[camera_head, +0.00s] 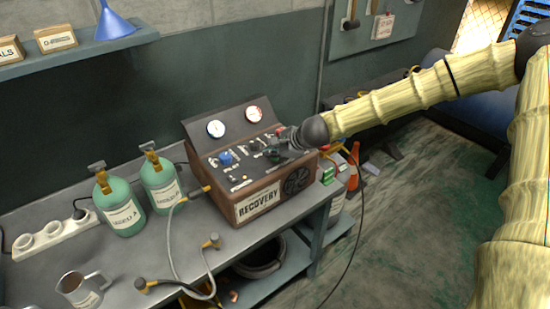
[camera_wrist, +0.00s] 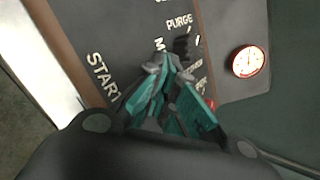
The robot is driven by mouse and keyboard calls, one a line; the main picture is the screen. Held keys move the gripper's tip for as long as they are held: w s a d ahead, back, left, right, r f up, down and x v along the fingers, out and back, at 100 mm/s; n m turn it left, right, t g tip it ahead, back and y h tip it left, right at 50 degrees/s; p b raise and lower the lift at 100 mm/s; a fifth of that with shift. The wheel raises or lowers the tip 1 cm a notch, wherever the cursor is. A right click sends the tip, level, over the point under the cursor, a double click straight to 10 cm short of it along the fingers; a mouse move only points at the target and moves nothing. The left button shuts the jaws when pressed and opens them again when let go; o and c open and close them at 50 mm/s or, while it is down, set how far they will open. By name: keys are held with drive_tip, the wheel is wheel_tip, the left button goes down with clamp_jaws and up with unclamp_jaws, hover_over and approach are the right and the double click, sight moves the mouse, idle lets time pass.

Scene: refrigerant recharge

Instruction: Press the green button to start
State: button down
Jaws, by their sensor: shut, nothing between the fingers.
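The recovery machine (camera_head: 262,195) stands on the workbench, with a sloped dark control panel. My gripper (camera_head: 274,154) is over the right part of this panel, its fingers pointing down at the controls. In the wrist view my gripper (camera_wrist: 166,64) has its teal-padded fingers drawn together, with nothing between them. The fingertips are close to the panel; I cannot tell whether they touch it. The word START (camera_wrist: 103,77) is printed on the panel, left of the fingers. I cannot make out the green button in either view; the fingers hide part of the panel.
A blue knob (camera_head: 225,158) and two gauges, one white (camera_head: 215,129) and one red-rimmed (camera_head: 254,114), are on the machine. Two green cylinders (camera_head: 122,212) (camera_head: 160,184), hoses (camera_head: 171,235) and a metal jug (camera_head: 80,290) occupy the bench to the left. Open floor (camera_head: 415,220) lies to the right.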

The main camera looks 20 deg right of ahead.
sight(273, 159)
drive_tip(key=shift+r, duration=0.1)
idle(0.3)
drive_tip(key=shift+r+p, duration=0.4)
drive_tip(key=shift+r, duration=0.1)
wheel_tip(273, 159, up, 6)
drive_tip(key=p, duration=0.4)
drive_tip(key=shift+p, duration=0.4)
idle(0.3)
